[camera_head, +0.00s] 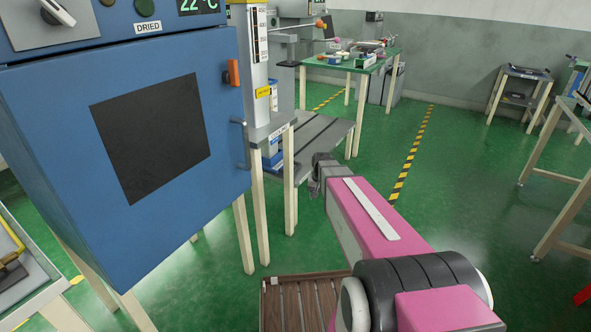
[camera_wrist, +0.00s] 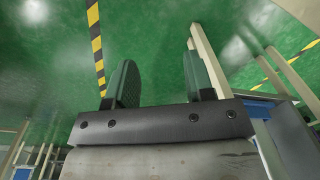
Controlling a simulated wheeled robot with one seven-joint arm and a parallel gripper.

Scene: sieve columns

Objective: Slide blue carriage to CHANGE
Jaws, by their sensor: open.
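No part is clearly readable as the blue carriage. A small blue part (camera_head: 272,158) shows low behind the grey column with the printed scale (camera_head: 254,70), partly hidden by the column and its posts. A yellow label (camera_head: 263,92) sits on that column; its text is too small to read. In the wrist view a blue patch (camera_wrist: 262,107) shows at the right, partly hidden. My gripper (camera_wrist: 162,80) is open and empty, its two dark green fingers apart over the floor. In the head view its end (camera_head: 318,175) is just right of the column's grey table, not visibly touching anything.
A blue oven-like cabinet (camera_head: 150,150) labelled DRIED stands at the left, with an orange latch (camera_head: 233,73). A grey slotted table (camera_head: 318,140) is beside the column. A green table (camera_head: 365,62) holds several items behind. Green floor (camera_head: 460,180) is free to the right.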

